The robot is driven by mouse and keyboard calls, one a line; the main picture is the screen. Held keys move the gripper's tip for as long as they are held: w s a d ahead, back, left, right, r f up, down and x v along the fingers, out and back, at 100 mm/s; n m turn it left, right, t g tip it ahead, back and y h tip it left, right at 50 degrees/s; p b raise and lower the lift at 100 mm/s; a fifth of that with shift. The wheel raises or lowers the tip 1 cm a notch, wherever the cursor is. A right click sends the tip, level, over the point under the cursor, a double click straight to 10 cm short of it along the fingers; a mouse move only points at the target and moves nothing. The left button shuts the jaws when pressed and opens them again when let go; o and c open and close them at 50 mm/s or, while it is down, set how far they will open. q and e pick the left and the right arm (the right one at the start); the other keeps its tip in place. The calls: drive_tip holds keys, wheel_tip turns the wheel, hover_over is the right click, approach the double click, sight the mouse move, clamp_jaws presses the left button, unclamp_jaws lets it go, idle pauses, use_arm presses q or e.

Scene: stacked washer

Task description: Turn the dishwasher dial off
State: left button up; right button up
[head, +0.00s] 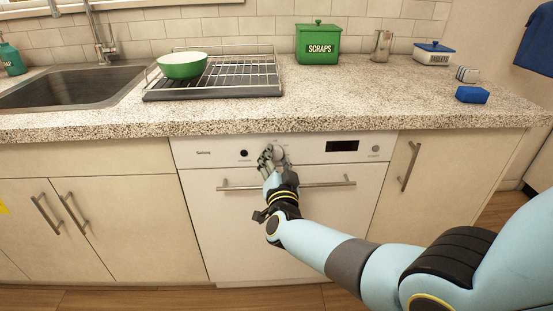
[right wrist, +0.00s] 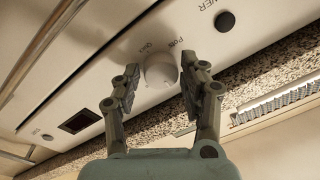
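The white dishwasher (head: 215,240) sits under the counter, with a control panel along its top. Its round white dial (right wrist: 160,72) shows in the right wrist view, between the two fingers of my right gripper (right wrist: 163,88). The fingers are apart, one on each side of the dial, with a visible gap to it. In the head view, my right gripper (head: 272,158) is in front of the panel and partly covers the dial (head: 279,152). My left gripper is in neither view.
A handle bar (head: 325,184) runs across the dishwasher door just below the panel. A black power button (right wrist: 225,21) and a dark display (head: 342,146) flank the dial. The counter edge (head: 100,130) overhangs above. A dish rack, green bowl and scraps box stand on the counter.

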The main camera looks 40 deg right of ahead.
drive_tip(key=shift+o, duration=1.2)
drive_tip(key=shift+r, duration=0.1)
drive_tip(key=v, duration=1.2)
drive_tip(key=shift+w, duration=0.1)
